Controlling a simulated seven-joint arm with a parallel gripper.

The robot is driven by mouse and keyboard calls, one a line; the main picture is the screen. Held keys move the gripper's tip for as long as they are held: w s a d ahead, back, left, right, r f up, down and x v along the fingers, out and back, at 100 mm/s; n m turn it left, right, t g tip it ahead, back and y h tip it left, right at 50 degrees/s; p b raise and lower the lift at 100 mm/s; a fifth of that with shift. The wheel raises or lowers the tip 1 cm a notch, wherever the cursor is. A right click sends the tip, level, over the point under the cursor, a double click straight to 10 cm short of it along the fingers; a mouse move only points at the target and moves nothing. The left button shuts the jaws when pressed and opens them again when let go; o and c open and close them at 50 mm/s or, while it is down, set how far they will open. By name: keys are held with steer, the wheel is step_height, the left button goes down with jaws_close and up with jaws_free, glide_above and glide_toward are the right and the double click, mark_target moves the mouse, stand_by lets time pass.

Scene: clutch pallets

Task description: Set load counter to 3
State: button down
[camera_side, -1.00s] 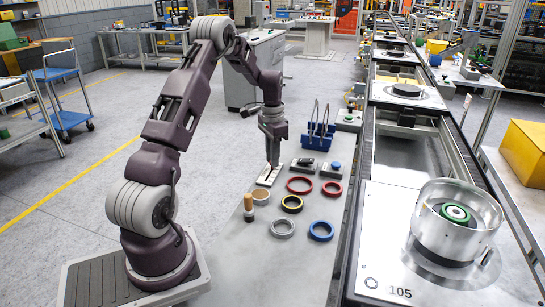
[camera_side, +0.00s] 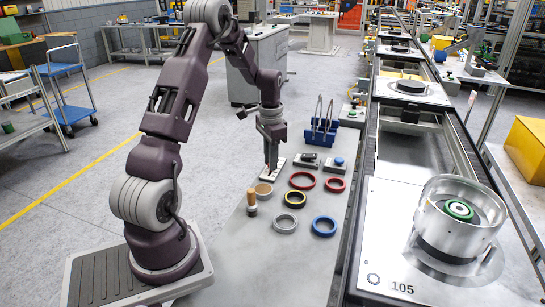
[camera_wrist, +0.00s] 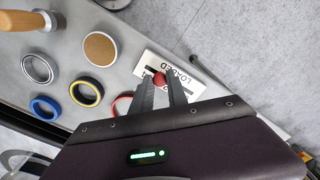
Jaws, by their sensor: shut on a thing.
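The load counter is a white plate (camera_wrist: 185,66) lettered "LOADED", with a dark slot and a red knob (camera_wrist: 159,79). In the wrist view the knob sits between the fingertips of my gripper (camera_wrist: 160,84), which is shut on it. Part of the slot and the plate's near end are hidden by the fingers. I cannot read clearly which number the knob stands at. In the side view my gripper (camera_side: 271,166) points down onto the plate (camera_side: 279,162) on the grey bench, and the knob is too small to make out.
Several rings lie in front of the plate, among them a blue ring (camera_side: 324,226) and a grey ring (camera_side: 284,223). A wooden-handled stamp (camera_side: 252,202) stands close to the left. A blue rack (camera_side: 322,132) stands behind. The conveyor (camera_side: 415,200) runs along the right.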

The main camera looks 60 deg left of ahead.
steer(key=c, duration=1.3)
jaws_free()
steer(key=shift+r, duration=0.1)
step_height(320, 180, up, 7)
steer(key=shift+f, duration=0.15)
steer(key=shift+d+r, duration=0.15)
steer(key=shift+r, duration=0.15)
steer(key=s+d+r+t+y, duration=0.1)
steer(key=s+d+r+t, duration=0.15)
steer(key=d+r, duration=0.6)
steer(key=s+d+r+t, duration=0.1)
steer(key=s+d+r, duration=0.35)
steer(key=d, duration=0.75)
steer(key=s+d+t+h, duration=0.1)
steer(key=s+d+t, duration=0.1)
steer(key=s+d, duration=0.7)
steer(key=s, duration=0.3)
steer(key=shift+f, duration=0.15)
